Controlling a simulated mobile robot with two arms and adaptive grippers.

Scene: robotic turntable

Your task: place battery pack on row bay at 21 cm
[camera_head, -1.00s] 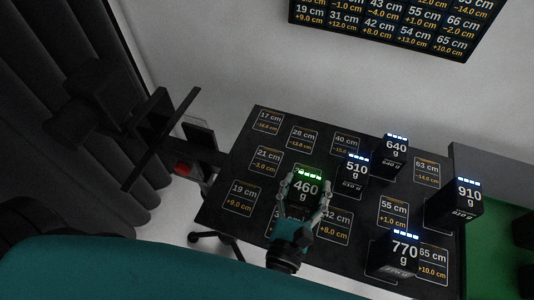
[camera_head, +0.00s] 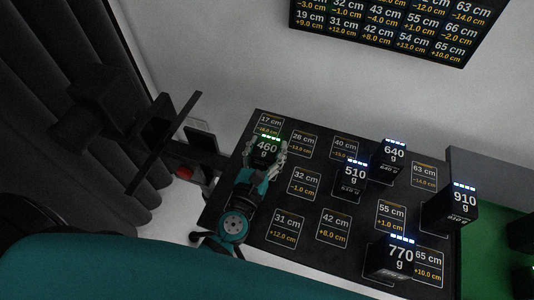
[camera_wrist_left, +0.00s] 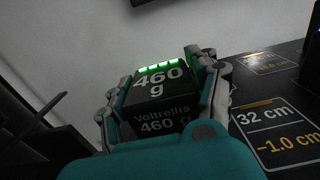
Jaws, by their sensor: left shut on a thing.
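The battery pack (camera_head: 266,149) is a dark block marked 460 g with green lights on top. My left gripper (camera_head: 267,156) is shut on it, with a finger along each side. The pack and gripper cover the place of the 21 cm bay, so that bay's label is hidden. I cannot tell whether the pack touches the board (camera_head: 318,215). In the left wrist view the pack (camera_wrist_left: 160,95) sits between the fingers, its Voltrellis label facing the camera. My right gripper is not in view.
Blocks marked 510 g (camera_head: 352,178), 640 g (camera_head: 393,158), 770 g (camera_head: 398,258) and 910 g (camera_head: 460,209) stand to the right. The 32 cm bay (camera_head: 304,184) and 28 cm bay (camera_head: 304,144) beside the gripper are empty. A wall chart (camera_head: 400,30) hangs behind.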

